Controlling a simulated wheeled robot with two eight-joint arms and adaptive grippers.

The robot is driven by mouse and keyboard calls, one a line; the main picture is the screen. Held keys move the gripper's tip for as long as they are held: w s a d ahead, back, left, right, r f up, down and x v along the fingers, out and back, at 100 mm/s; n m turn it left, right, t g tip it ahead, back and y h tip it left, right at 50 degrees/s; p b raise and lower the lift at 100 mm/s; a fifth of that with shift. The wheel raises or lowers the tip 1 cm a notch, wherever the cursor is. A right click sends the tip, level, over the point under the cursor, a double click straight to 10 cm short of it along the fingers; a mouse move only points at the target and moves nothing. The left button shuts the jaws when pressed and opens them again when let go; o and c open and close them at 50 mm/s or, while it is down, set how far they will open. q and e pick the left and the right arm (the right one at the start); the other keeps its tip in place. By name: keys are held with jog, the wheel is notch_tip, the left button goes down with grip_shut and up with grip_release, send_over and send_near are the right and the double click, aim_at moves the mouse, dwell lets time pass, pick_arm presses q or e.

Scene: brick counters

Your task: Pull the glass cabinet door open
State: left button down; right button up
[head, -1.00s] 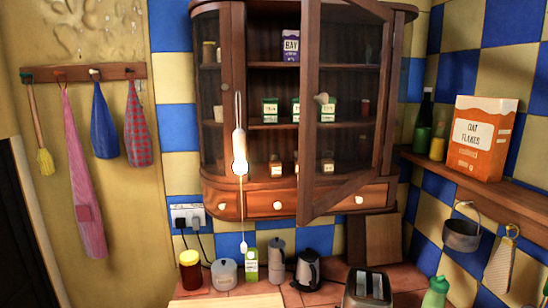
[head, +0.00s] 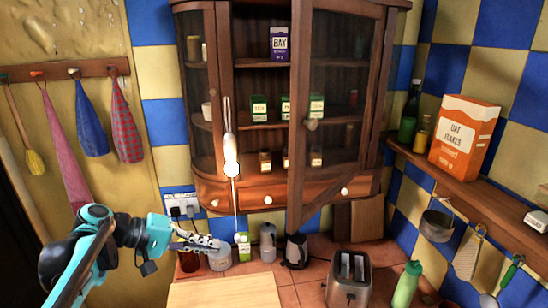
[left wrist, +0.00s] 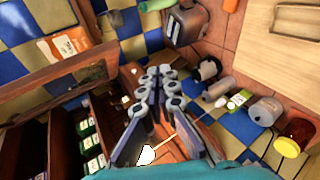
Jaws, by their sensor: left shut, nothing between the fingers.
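The wooden cabinet (head: 255,186) hangs on the tiled back wall. Its glass door (head: 338,100) stands partly open, swung outward with its free edge on the left; shelves show in the gap. In the left wrist view the shut fingers (left wrist: 165,72) show in the middle, and the door frame (left wrist: 65,75) crosses the left side. My right gripper is out of view.
Jars, a carton (head: 243,246), a kettle (head: 297,250) and a toaster (head: 349,278) stand on the counter below. A cord with a white pull (head: 231,155) hangs before the cabinet's left part. An oat flakes box (head: 464,138) stands on the right shelf.

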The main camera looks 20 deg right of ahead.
pick_arm(q)
jog(key=w+d+r+m+g+h+p, duration=0.2)
jog(key=w+d+r+g+p, duration=0.1)
jog(key=r, duration=0.4)
jog(key=w+d+r+m+g+h+p, duration=0.1)
jog(key=w+d+r+g+h+p, duration=0.1)
jog(key=w+d+r+h+p, duration=0.3)
jog(key=s+d+r+y, duration=0.1)
jog(key=s+d, duration=0.6)
jog(key=d, duration=0.2)
jog(key=shift+s+r+g+y+p, duration=0.3)
jog(key=shift+s+y+p, duration=0.05)
jog(key=shift+y+p, duration=0.05)
jog(key=shift+d, duration=0.1)
jog(key=shift+s, duration=0.1)
